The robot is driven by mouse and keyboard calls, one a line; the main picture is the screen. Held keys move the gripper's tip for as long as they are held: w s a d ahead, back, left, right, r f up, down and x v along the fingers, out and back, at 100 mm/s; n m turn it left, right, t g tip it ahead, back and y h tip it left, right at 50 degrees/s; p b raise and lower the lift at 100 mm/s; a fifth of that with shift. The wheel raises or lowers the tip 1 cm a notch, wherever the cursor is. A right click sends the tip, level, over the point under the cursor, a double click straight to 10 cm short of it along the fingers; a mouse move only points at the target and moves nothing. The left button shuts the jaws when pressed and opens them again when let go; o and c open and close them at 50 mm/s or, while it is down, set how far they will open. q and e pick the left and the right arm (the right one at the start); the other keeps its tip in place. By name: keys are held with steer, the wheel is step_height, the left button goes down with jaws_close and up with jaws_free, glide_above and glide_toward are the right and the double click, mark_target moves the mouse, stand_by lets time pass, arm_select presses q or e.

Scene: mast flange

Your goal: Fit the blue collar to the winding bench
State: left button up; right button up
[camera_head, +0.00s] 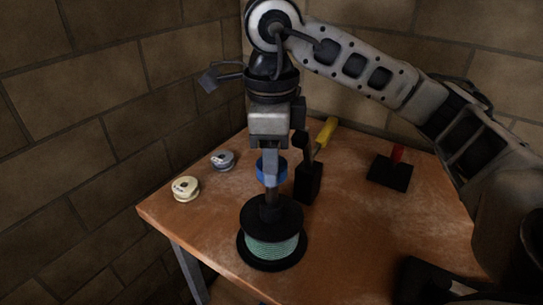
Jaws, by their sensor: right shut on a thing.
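My right gripper (270,178) reaches down over the table from above and is shut on the blue collar (262,174). The collar shows as a blue ring on both sides of the fingers, which hide its middle. It is above the dark upright post (269,203) on top of a black-flanged spool (270,263) wound with teal line. I cannot tell whether the collar touches or surrounds the post. The spool stands upright near the front of the brown winding bench (350,235). My left gripper is not in view.
A red peg (397,153) stands on a black base (389,175) at the back right. A cream spool (186,189) and a blue-grey spool (223,160) lie at the left. Brick walls close the back.

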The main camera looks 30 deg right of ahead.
steer(key=shift+f, duration=0.15)
steer(key=shift+f+b, duration=0.65)
steer(key=shift+b, duration=0.1)
steer(key=shift+f+b, duration=0.4)
steer(key=shift+f+b, duration=0.55)
steer(key=shift+f, duration=0.1)
steer(key=shift+f+b, duration=0.95)
steer(key=shift+f, duration=0.1)
steer(key=o, duration=1.1)
steer(key=shift+c, duration=0.2)
